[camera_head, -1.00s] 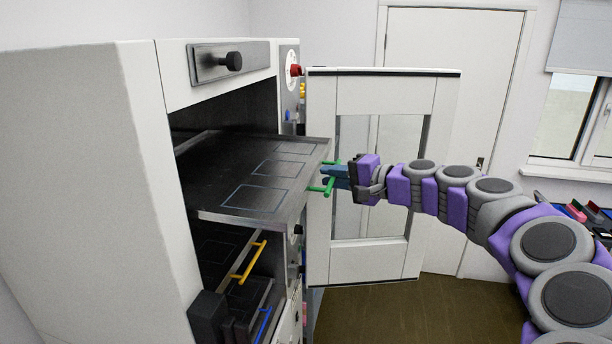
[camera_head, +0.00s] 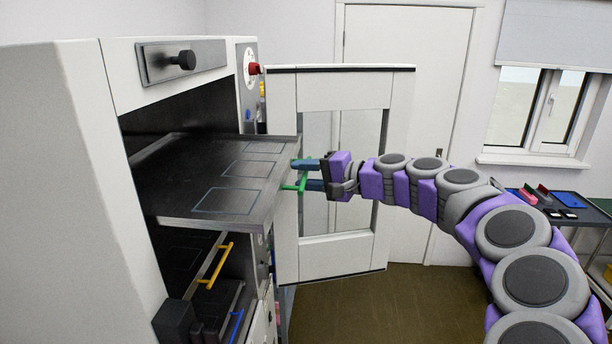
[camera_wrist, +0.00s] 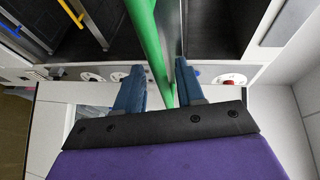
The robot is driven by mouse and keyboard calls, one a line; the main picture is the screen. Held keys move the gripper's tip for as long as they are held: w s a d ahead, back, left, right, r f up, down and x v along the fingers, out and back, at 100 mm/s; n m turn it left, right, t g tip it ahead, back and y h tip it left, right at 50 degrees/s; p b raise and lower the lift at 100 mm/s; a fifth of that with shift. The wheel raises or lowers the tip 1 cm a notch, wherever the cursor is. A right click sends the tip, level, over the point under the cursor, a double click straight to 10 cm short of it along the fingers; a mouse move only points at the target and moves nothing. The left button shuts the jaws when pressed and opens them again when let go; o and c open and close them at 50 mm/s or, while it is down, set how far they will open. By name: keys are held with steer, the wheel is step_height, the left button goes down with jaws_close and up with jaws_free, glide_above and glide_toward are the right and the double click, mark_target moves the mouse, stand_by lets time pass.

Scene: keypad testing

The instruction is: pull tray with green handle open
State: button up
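The tray (camera_head: 170,185) is a dark metal shelf with square outlines, and it sticks out from the upper opening of the white cabinet. Its green handle (camera_head: 303,182) is on the tray's front edge, and the handle crosses the wrist view as a green bar (camera_wrist: 148,42). My gripper (camera_head: 303,174) is at the handle with its two blue fingers spread apart. In the wrist view, my gripper (camera_wrist: 156,82) has one finger on each side of the green bar, with gaps showing. The tray's rear is inside the cabinet.
A yellow handle (camera_head: 216,260) and a blue handle (camera_head: 237,325) are on lower trays. The open cabinet door (camera_head: 340,90) stands behind my gripper. A red knob (camera_head: 254,69) is on the cabinet's front panel. A table with small items (camera_head: 545,200) is at the right.

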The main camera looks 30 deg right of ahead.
steer(key=v, duration=1.7)
steer(key=shift+d, duration=0.2)
steer(key=shift+s, duration=0.15)
